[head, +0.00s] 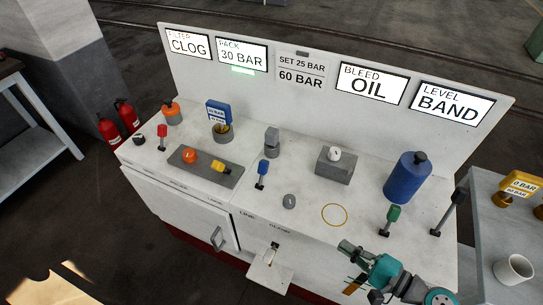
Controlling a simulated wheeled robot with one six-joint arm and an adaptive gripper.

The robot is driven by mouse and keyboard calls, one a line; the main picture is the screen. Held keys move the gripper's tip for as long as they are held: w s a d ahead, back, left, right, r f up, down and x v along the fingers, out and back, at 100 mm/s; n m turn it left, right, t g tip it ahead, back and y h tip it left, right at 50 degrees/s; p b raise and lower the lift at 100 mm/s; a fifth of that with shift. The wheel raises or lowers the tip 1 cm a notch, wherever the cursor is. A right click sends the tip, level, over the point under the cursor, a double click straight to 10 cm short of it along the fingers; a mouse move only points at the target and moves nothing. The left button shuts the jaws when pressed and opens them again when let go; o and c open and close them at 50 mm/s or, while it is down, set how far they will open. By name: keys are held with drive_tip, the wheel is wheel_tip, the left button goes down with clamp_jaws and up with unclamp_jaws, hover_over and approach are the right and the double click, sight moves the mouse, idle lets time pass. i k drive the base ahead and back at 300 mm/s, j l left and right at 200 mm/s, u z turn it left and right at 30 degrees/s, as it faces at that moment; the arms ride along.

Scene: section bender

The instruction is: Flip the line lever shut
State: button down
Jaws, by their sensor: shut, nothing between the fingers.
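A lever with a blue grip (262,172) stands upright on the white bench top (310,230), left of the middle. The word LINE is printed on the bench's front edge below it, so this looks like the line lever. My gripper (348,250) is at the bottom right, near the bench's front edge. It is shut and empty, well to the right of the blue lever and apart from it.
A grey knob (289,201) and a yellow ring mark (334,215) lie between lever and gripper. A grey block (336,166), blue canister (407,177), green lever (391,219) and black lever (450,210) stand rightward. A plate with orange button (190,156) is left.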

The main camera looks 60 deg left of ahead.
sight(263, 166)
drive_tip(key=i+j, duration=0.1)
drive_tip(key=j, duration=0.5)
drive_tip(key=i+j, duration=0.1)
drive_tip(key=j, duration=0.55)
